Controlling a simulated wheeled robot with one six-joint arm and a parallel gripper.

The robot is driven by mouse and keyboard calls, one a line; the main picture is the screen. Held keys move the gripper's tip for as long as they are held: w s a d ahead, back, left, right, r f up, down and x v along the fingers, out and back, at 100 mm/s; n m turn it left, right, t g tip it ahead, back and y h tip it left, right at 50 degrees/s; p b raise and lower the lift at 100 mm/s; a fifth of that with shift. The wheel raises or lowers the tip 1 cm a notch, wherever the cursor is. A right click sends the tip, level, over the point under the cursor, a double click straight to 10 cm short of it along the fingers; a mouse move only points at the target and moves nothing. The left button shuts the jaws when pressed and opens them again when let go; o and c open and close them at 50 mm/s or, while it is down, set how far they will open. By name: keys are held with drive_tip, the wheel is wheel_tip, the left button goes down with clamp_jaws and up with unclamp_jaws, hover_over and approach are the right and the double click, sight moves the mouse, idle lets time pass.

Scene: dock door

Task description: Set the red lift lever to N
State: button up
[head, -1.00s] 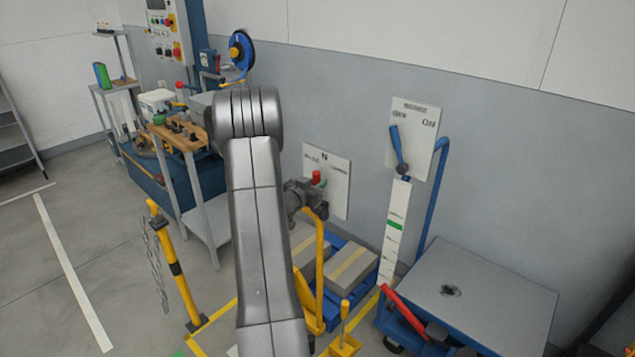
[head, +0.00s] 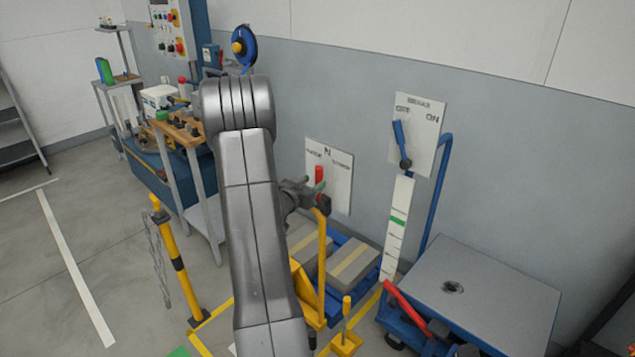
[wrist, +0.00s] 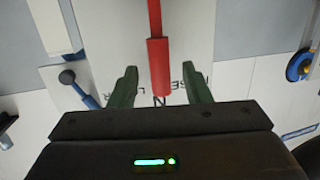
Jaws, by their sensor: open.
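The red lift lever (head: 319,174) stands roughly upright in front of a white wall plate (head: 342,178), just below the plate's N mark. In the wrist view the red lever (wrist: 159,65) hangs down from the top, its grip end right beside the letter N (wrist: 161,101). My gripper (wrist: 158,72) is open, with one green finger on each side of the lever's grip and gaps on both sides. In the head view my gripper (head: 311,184) is at the plate, partly hidden by my wrist. The side labels are only partly legible.
A brake plate (head: 418,120) with a blue lever (head: 400,144) is to the right. A grey lift table (head: 475,285) with a red handle stands below it. Boxes on a blue pallet (head: 352,262) and a yellow post (head: 175,260) stand near the arm.

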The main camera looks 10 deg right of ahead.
sight(317, 180)
drive_tip(key=b+v, duration=0.1)
drive_tip(key=v, duration=0.8)
drive_tip(key=shift+s+a, duration=0.15)
drive_tip(key=shift+s, duration=0.1)
drive_tip(key=p+x, duration=0.2)
drive_tip(key=x, duration=1.2)
drive_tip(key=shift+s+r, duration=0.1)
